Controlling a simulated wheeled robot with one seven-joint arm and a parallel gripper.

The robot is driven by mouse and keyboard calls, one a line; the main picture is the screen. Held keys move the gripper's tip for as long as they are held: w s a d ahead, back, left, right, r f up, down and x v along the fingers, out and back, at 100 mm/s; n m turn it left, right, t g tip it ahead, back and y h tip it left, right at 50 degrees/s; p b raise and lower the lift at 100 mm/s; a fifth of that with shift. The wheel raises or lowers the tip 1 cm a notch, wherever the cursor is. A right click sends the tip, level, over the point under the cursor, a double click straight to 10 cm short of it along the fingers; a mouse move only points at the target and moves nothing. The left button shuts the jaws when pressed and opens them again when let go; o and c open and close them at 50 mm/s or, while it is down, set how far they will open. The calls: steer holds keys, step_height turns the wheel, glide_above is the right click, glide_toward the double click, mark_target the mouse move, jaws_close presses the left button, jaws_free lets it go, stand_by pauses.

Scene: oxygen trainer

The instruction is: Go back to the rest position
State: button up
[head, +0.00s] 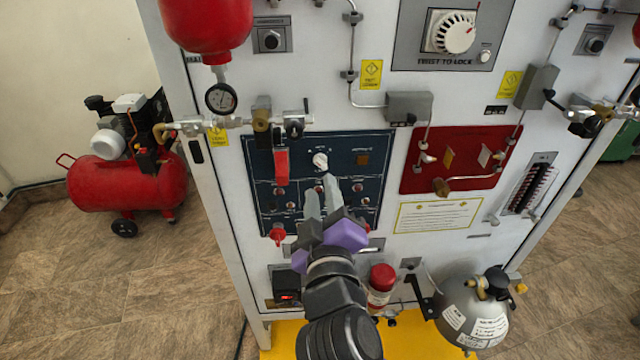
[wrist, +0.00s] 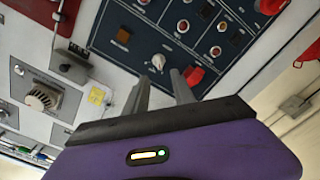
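My gripper (head: 320,185) is in front of the dark blue control panel (head: 262,215) on the white trainer cabinet (head: 225,165). Its two grey fingers are apart, with nothing seen between them; they also show in the wrist view (wrist: 160,77). A white knob (head: 320,160) on the panel lies just beyond the fingertips, and it shows past them in the wrist view (wrist: 158,62). I cannot tell whether the fingertips touch it. My arm and gripper hide part of the lower panel.
A red panel (head: 420,175) is to the right. A red handle (head: 281,165) and pipework (head: 350,85) stick out from the cabinet. A red compressor (head: 125,185) stands at left on open floor.

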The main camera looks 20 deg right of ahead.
steer(key=shift+s+a, duration=0.1)
steer(key=shift+s, duration=0.3)
steer(key=s+a+f+t+y, duration=0.25)
steer(key=s+a+y, duration=0.25)
steer(key=s+y, duration=0.25)
steer(key=s+d+f+m+g, duration=0.1)
steer(key=s+d+f+m, duration=0.1)
steer(key=s, duration=0.7)
steer(key=s+d+f+m+g+h, duration=0.1)
steer(key=s+f, duration=0.4)
steer(key=s, duration=0.5)
steer(key=s+d+f+m+g+h, duration=0.1)
steer(key=s+d+f+m+g, duration=0.1)
steer(key=s+d, duration=0.3)
steer(key=s+f+g, duration=0.1)
steer(key=s, duration=0.3)
steer(key=shift+s+f+m, duration=0.3)
steer(key=shift+c, duration=0.2)
